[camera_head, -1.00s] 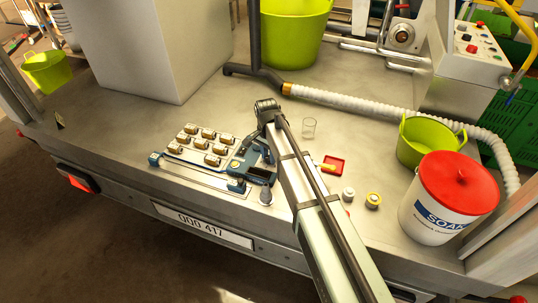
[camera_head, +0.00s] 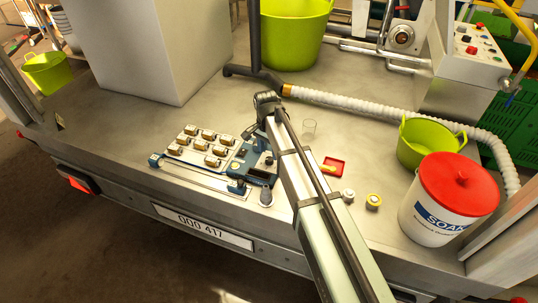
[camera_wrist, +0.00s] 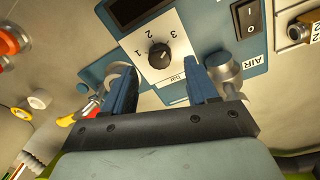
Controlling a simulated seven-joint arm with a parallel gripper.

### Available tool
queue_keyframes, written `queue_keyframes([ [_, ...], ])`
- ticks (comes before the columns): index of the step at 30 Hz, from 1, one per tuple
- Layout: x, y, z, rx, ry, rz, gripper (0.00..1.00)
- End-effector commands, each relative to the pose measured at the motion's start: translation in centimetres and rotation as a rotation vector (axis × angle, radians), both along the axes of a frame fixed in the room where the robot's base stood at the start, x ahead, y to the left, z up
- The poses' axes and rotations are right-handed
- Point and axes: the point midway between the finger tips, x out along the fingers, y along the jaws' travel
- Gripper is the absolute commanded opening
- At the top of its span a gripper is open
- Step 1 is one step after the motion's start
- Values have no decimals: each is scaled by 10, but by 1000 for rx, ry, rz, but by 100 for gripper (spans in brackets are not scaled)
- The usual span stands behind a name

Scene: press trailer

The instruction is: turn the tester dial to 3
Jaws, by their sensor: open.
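The tester (camera_head: 262,178) is a blue panel at the right end of a tray-like rig on the trailer bed. In the wrist view its dial (camera_wrist: 159,56) is a round black knob on a white plate (camera_wrist: 180,72) marked 1, 2 and 3. I cannot tell the height gap. In the head view my gripper (camera_head: 249,132) is small and partly hidden.
A black rocker switch (camera_wrist: 248,17) and a grey metal knob (camera_wrist: 224,70) sit right of the dial on the panel. Several brass-coloured parts (camera_head: 207,134) stand left of the tester.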

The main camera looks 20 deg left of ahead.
Motion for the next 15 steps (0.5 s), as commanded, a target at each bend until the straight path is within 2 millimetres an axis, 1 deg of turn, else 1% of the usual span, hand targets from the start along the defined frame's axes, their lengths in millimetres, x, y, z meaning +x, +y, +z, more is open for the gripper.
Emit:
queue_keyframes([
  [1,1,1,10,1,-3,0,58],
  [9,2,4,58,1,-3,0,58],
  [15,2,5,85,1,-1,0,58],
])
